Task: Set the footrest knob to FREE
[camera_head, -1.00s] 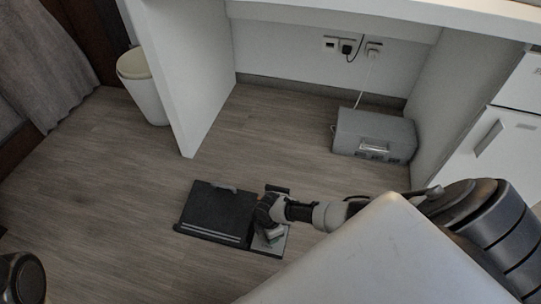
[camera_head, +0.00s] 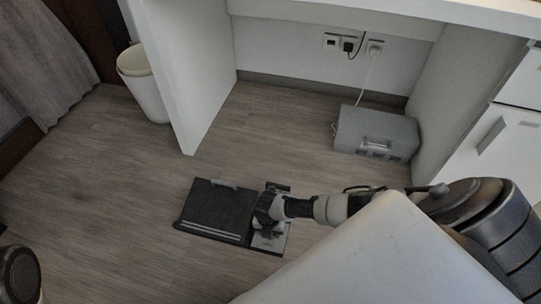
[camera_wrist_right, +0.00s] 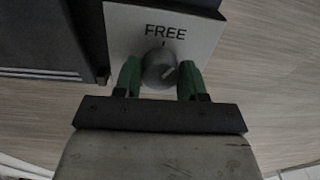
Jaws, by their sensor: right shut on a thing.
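The footrest (camera_head: 215,206) is a dark flat board on the floor, with a light panel (camera_head: 280,240) along its right side. In the right wrist view this panel (camera_wrist_right: 205,35) carries the word FREE and a small tick below it. A round grey knob (camera_wrist_right: 158,66) sits just under the tick. A light mark on the knob slants up to the right, not in line with the tick. My right gripper (camera_wrist_right: 159,80) has its green fingers on both sides of the knob, shut on it. In the head view my right gripper (camera_head: 266,222) covers the knob. My left gripper is not in view.
A white desk panel (camera_head: 185,70) stands behind the footrest, with a white bin (camera_head: 145,88) to its left. A grey box (camera_head: 375,135) sits under the desk by the right side. Open wooden floor surrounds the footrest.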

